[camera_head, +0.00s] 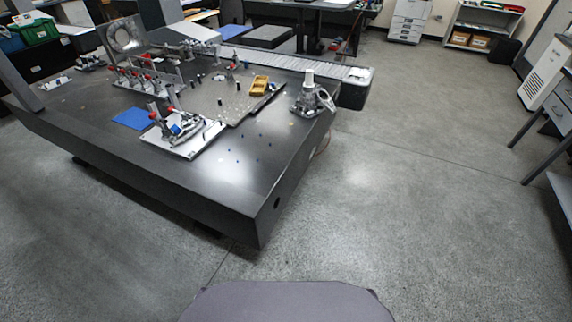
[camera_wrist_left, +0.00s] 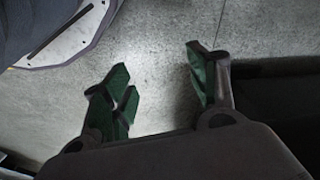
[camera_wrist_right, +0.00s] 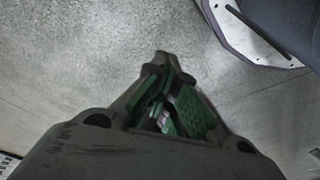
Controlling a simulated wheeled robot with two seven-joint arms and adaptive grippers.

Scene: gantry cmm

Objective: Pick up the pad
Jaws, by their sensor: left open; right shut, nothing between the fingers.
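A flat blue pad (camera_head: 133,119) lies on the dark granite table in the head view, left of a white fixture plate. My left gripper (camera_wrist_left: 165,90) is open and empty over the bare floor in the left wrist view. My right gripper (camera_wrist_right: 163,75) is shut with nothing held, also over the floor in the right wrist view. Neither gripper shows in the head view, and the pad does not show in either wrist view.
The granite table (camera_head: 225,180) carries a white fixture plate (camera_head: 190,146), a yellow block (camera_head: 259,85) and a grey device (camera_head: 308,97). A grey column (camera_head: 17,75) stands at its left. The floor (camera_head: 400,210) to the right is clear.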

